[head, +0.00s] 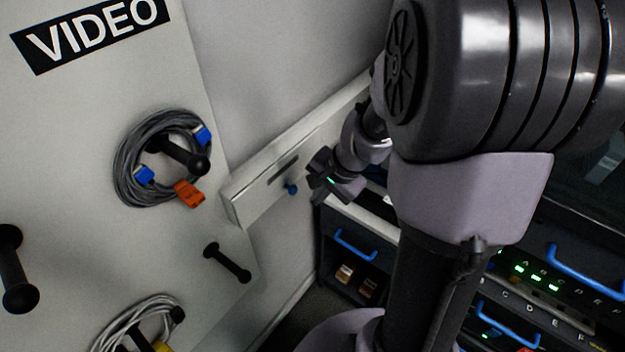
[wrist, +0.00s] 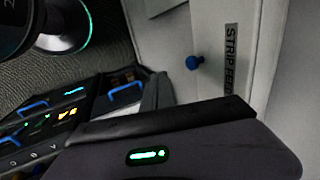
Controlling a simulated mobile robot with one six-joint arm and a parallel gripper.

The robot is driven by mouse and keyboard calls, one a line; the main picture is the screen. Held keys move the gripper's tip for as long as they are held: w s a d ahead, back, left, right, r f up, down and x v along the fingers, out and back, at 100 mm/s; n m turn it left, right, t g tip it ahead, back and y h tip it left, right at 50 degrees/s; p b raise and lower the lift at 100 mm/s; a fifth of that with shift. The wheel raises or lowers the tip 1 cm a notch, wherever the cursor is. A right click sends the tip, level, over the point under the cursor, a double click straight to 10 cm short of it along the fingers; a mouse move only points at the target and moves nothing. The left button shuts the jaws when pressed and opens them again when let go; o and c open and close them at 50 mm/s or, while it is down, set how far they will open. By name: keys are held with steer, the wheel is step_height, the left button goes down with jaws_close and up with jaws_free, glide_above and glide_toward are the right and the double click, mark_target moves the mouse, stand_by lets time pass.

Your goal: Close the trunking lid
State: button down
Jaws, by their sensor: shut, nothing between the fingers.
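The pale trunking (head: 250,203) runs along the wall in the head view, with a dark label strip on its front. In the wrist view its face (wrist: 262,60) shows at the right, with the label "STRIP FEED" partly cut off. A blue knob (head: 291,189) sits at the trunking's lower edge; it also shows in the wrist view (wrist: 194,63). I cannot tell how far open the lid is. My gripper (head: 318,178) is shut and empty, just right of the knob and apart from it. In the wrist view its dark body fills the bottom.
A pegboard marked "VIDEO" (head: 60,110) stands at the left, with a coiled grey cable (head: 125,165) on a peg. Another coil (head: 108,335) hangs lower. Rack units with blue handles (head: 355,246) stand at the lower right, below and beside my arm.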

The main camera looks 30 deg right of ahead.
mark_target(288, 179)
steer(key=w, duration=0.1)
steer(key=w+a+f, duration=0.1)
steer(key=w, duration=0.2)
steer(key=shift+w+a+f, duration=0.2)
steer(key=shift+a, duration=0.15)
steer(key=b, duration=0.3)
steer(key=shift+w+a+f+t, duration=0.1)
steer(key=shift+w+a+t, duration=0.05)
steer(key=shift+w+t, duration=0.2)
